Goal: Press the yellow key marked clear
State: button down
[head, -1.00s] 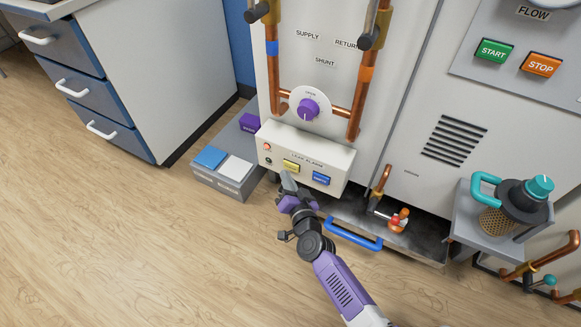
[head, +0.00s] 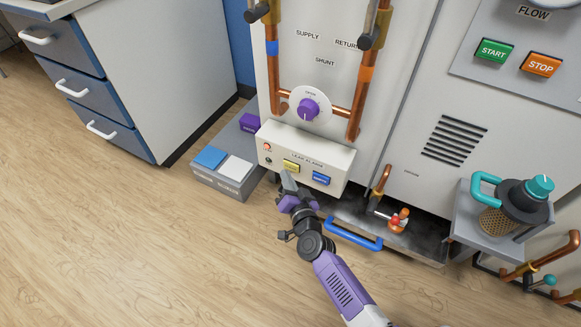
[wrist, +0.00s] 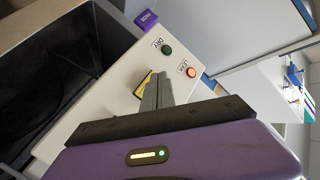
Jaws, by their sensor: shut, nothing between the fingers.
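The yellow key (head: 291,166) sits on the front of the white leak alarm box, left of a blue key (head: 321,178). My gripper (head: 287,176) is shut and empty, with its tips at the lower left of the yellow key in the head view. In the wrist view the yellow key (wrist: 145,84) shows partly behind the shut fingers (wrist: 158,84). The fingertips look very close to it; I cannot tell whether they touch. The key's label is too small to read.
A lit red leak lamp (wrist: 191,72) and a dark green dry lamp (wrist: 167,49) are on the box. Copper pipes (head: 358,110) and a purple knob (head: 308,109) are above it. A blue handle (head: 353,233) is below right, and a grey box with blue and white tops (head: 225,182) stands left.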

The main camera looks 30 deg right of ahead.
jog(key=shift+w+d, duration=0.1)
jog(key=shift+w+d, duration=0.15)
jog(key=shift+d, duration=0.05)
jog(key=shift+w+d+b, duration=0.25)
jog(key=shift+d+b, duration=0.1)
dwell(1.0)
jog(key=shift+r, duration=0.1)
jog(key=shift+s+a+p, duration=0.5)
jog(key=shift+a+p, duration=0.15)
jog(key=s+a+p, duration=0.1)
jog(key=a, duration=0.1)
jog(key=s+a+p, duration=0.2)
dwell(0.4)
